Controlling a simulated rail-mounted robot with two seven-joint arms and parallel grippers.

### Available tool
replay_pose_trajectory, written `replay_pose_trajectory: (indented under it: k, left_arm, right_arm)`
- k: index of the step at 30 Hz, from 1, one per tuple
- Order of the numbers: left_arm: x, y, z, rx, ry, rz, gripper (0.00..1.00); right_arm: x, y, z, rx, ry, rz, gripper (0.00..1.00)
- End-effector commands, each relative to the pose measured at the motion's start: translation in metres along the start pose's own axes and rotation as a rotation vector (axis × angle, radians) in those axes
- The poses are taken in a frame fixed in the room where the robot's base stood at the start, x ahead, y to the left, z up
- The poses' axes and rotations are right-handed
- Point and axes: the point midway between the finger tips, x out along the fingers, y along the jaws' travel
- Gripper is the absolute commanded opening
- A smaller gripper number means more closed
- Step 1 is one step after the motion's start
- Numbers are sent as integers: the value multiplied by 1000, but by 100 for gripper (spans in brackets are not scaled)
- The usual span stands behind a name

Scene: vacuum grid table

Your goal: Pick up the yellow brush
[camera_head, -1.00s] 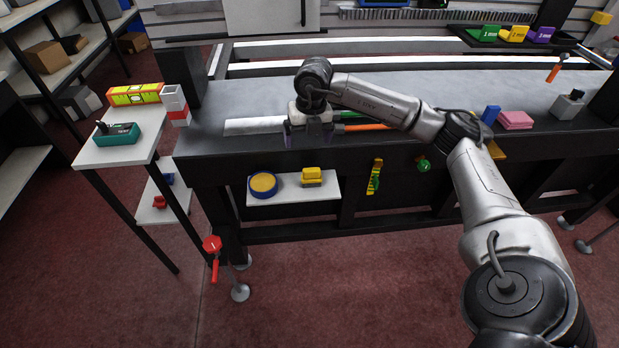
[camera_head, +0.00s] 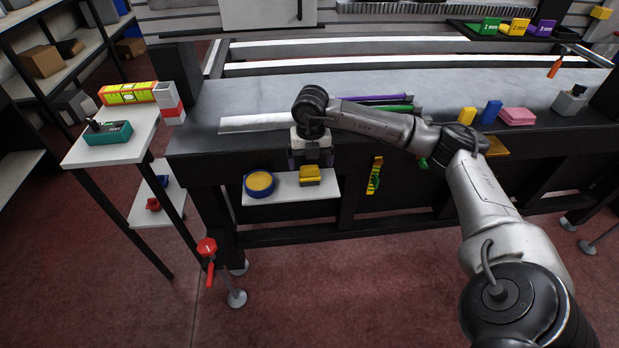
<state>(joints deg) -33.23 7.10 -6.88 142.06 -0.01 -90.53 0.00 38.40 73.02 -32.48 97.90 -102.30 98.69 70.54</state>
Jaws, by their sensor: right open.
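The yellow brush (camera_head: 310,173), a small yellow block with a darker underside, lies on a small white shelf (camera_head: 285,190) fixed below the front edge of the grid table. My right gripper (camera_head: 310,160) points down in front of the table's edge, directly above the brush in the picture. Its jaws are open with nothing seen between them. From this view I cannot tell the exact gap between fingertips and brush. My left gripper is not in view.
A blue-rimmed yellow round tape (camera_head: 260,183) sits left of the brush on the same shelf. The dark table edge (camera_head: 220,145) is just behind my gripper. A yellow-green tool (camera_head: 375,176) hangs to the right. A red-handled clamp (camera_head: 207,248) stands lower left.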

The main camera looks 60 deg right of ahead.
Motion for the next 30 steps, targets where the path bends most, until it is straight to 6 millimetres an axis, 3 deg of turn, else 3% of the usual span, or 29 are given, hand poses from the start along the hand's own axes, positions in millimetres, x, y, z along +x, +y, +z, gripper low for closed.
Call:
replay_pose_trajectory:
  k: [14,22,30]
  left_arm:
    - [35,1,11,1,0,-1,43]
    - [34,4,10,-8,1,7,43]
    - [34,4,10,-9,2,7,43]
  right_arm:
    - [50,2,0,-1,2,-2,94]
    - [51,3,0,-1,1,0,94]
    - [51,3,0,-2,1,0,70]
